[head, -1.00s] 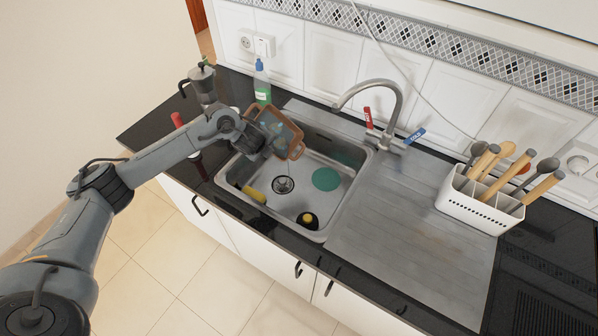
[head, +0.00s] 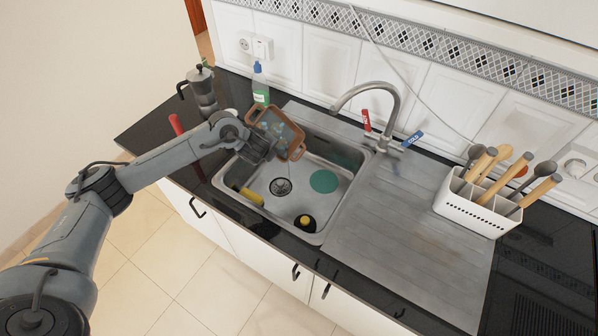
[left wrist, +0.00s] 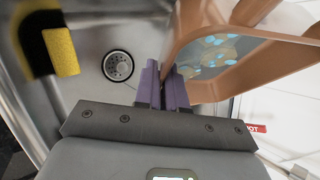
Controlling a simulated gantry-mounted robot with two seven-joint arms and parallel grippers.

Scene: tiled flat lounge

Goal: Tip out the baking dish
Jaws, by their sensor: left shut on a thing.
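The baking dish (head: 297,146) is brown, with a handle at its end, and is tilted over the left back part of the sink (head: 335,200). My left gripper (head: 267,146) is shut on the dish's near wall. In the left wrist view the purple fingers (left wrist: 165,88) pinch the wall of the dish (left wrist: 215,82). Pale bluish patches (left wrist: 215,50) show inside the dish; I cannot tell whether they are liquid or a pattern. My right gripper is not in view.
In the sink lie a yellow sponge (head: 252,196), a green round thing (head: 323,181) and a black-and-yellow thing (head: 305,222). The tap (head: 372,84) stands behind. A soap bottle (head: 260,86) and moka pot (head: 202,88) are at the left.

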